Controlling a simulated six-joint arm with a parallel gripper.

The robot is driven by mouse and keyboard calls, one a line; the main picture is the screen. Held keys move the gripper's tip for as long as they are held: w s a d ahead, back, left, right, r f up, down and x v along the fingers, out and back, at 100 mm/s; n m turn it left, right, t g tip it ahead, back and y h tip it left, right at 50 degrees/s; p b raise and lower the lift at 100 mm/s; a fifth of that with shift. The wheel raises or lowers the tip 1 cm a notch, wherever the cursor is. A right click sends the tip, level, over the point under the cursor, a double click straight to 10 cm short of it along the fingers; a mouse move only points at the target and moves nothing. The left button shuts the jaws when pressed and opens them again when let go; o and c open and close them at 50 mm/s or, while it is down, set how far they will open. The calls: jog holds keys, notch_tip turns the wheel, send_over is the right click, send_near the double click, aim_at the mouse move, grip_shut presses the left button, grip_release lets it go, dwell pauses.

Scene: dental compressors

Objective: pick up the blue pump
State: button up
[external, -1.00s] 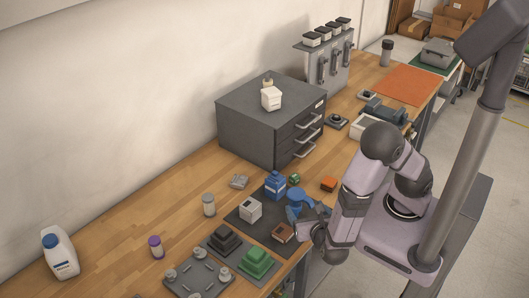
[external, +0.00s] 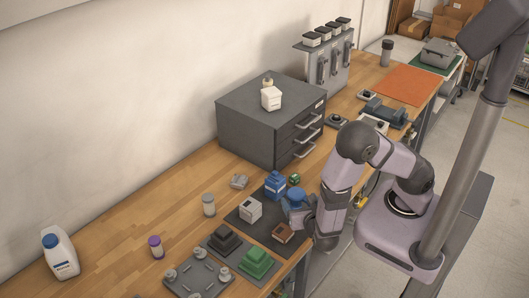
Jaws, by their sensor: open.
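The blue pump (external: 275,186) is a small blue block-like unit with a pale label. It stands upright at the back of the dark mat (external: 241,222) on the wooden bench. My gripper (external: 293,203) is at the end of the arm, low over the mat's right side, just right of and in front of the pump. Blue parts show at its end. It is open, with a small gap seen between it and the pump. The fingertips are small and partly hidden by the wrist, so their exact height cannot be told.
A white box unit (external: 250,210) and a brown unit (external: 283,233) share the mat. A small green part (external: 294,179) is behind my gripper. The grey drawer cabinet (external: 250,122) stands behind. Dark and green stepped blocks (external: 257,262) are in front.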

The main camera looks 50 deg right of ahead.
aim_at(296, 195)
jog(key=shift+p+x, duration=0.55)
jog(key=shift+x, duration=2.05)
jog(key=c, duration=1.4)
